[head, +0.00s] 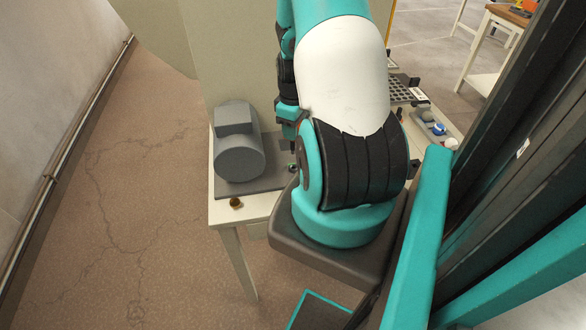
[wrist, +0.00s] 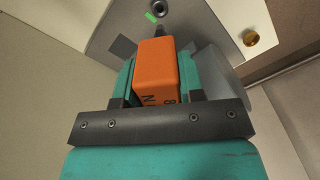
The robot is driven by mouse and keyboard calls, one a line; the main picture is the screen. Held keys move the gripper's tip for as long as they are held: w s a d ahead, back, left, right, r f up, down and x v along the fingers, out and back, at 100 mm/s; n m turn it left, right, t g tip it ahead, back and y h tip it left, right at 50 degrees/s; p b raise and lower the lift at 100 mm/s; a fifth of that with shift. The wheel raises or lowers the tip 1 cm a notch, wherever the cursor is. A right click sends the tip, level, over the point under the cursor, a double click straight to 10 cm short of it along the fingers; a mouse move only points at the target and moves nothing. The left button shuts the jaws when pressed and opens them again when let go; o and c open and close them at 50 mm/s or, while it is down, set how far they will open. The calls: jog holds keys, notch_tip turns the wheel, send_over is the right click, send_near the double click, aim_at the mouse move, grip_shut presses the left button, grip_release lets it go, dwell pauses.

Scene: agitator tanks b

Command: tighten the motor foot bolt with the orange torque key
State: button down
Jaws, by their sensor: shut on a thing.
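The orange torque key (wrist: 158,72) is upright between the two teal fingers of my gripper (wrist: 157,80) in the wrist view, and the gripper is shut on it. Its dark tip points toward a dark round bolt head (wrist: 160,7) on the grey base plate (wrist: 112,25). A green mark (wrist: 151,17) lies beside the bolt. I cannot tell whether the tip touches the bolt; they look apart in the picture. In the head view the grey motor (head: 240,150) sits on its plate, left of my arm. The key is hidden there.
A brass knob (wrist: 252,38) is at the bench corner in the wrist view; it also shows in the head view (head: 236,203). A tray with holes (head: 402,92) and several small parts lie on the bench right of my arm. Open floor (head: 140,190) lies left.

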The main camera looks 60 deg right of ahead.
jog(key=shift+n, duration=0.3)
jog(key=shift+n, duration=1.2)
